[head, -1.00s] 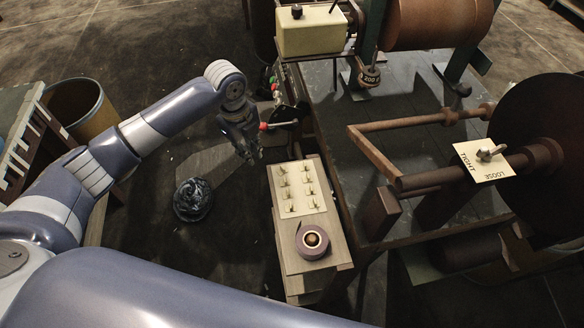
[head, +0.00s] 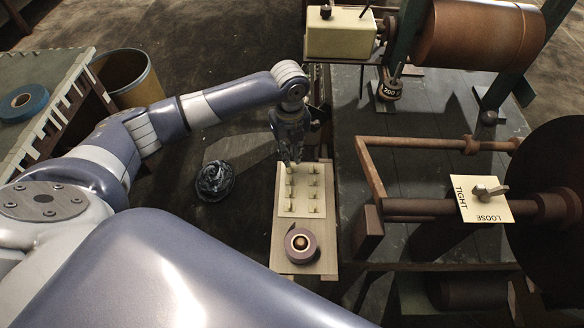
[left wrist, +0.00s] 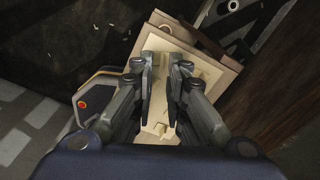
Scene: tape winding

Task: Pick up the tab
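Several small upright tabs (head: 312,194) stand in two columns on a cream plate (head: 301,204) on a narrow wooden stand (head: 283,262). My left gripper (head: 291,165) points down at the far left end of the plate, close to the far tabs. The wrist view shows its two fingers (left wrist: 161,62) nearly parallel, with a narrow gap and the cream plate (left wrist: 157,42) beneath. I see no tab held between them. The fingers hide part of the plate, and contact cannot be told. My right gripper is out of view.
A purple tape roll (head: 291,247) lies on the near end of the stand. A rusty-framed machine with a TIGHT/LOOSE plate (head: 467,209) stands close on the right. A dark bundle (head: 215,181) lies on the floor to the left. A bin (head: 133,82) and a blue roll (head: 24,103) are farther left.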

